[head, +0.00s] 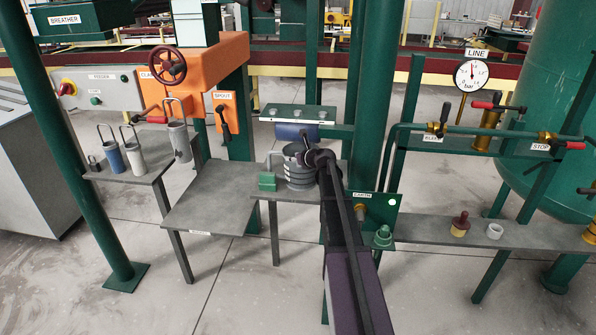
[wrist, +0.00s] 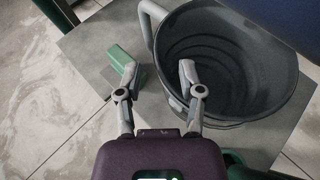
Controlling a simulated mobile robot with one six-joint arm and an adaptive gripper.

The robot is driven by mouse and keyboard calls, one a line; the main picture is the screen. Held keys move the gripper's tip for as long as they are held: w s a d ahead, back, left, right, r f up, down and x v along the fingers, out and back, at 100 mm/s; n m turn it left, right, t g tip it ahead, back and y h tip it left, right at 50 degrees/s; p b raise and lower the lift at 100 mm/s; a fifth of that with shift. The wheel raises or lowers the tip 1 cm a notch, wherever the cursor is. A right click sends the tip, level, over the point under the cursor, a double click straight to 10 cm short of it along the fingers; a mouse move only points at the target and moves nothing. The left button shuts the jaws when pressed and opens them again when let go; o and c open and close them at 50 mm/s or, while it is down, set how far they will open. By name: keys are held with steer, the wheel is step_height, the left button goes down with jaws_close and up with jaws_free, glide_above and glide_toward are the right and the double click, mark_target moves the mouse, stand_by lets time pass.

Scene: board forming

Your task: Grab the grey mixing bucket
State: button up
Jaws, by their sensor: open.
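The grey mixing bucket (head: 298,178) stands upright on a small grey table (head: 232,198), below a blue cylinder, in the head view. Its round open mouth and ridged inside (wrist: 235,65) fill the upper right of the wrist view, with a side handle (wrist: 150,25) at its left. My gripper (wrist: 158,66) is open at the bucket's left side. Its left finger is outside the rim and its right finger shows over the mouth, so the near left rim lies between them in the picture. I cannot tell how deep the fingers are. In the head view my arm hides part of the bucket's right side.
A green block (head: 267,182) sits left of the bucket, close to my left finger in the wrist view (wrist: 121,58). A green post (head: 369,110) and the blue cylinder (head: 297,132) crowd the back. The table's left part is clear.

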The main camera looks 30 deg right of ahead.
steer(key=b+x, duration=0.1)
steer(key=x, duration=0.2)
steer(key=shift+w+d+f, duration=0.1)
steer(key=shift+d+f, duration=0.05)
steer(key=shift+f, duration=0.15)
steer(key=shift+w+a+f+b, duration=0.2)
steer(key=shift+w+b, duration=0.15)
steer(key=shift+w, duration=0.25)
